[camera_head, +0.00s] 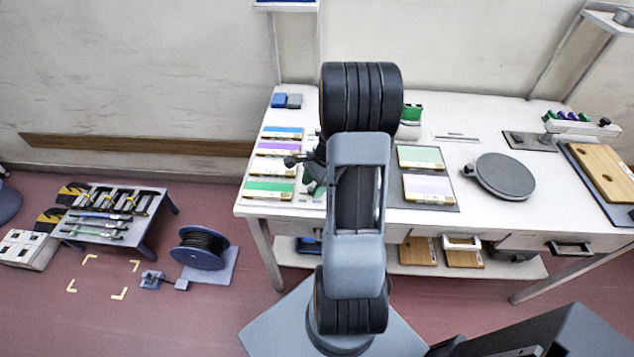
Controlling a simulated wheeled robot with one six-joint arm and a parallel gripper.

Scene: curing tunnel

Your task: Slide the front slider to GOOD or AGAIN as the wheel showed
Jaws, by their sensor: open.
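My gripper (306,163) shows only in part, as dark fingers poking out left of my arm above the worktable's left side. They look apart, and I see nothing held between them. My own arm hides most of it. A dark grey round disc (505,177), possibly the wheel, lies on the worktable right of centre, well away from my gripper. I cannot make out a front slider or the words GOOD and AGAIN. A thin slotted strip (455,136) and a dark plate with a small block (530,141) lie toward the back; I cannot tell what either is.
The white worktable (470,218) carries blue, purple and green cards (270,188) at left and two cards on a dark mat (428,188) right of my arm. A wooden board (605,172) lies at far right. A cable reel (200,248) and low bench (110,215) stand on the floor at left.

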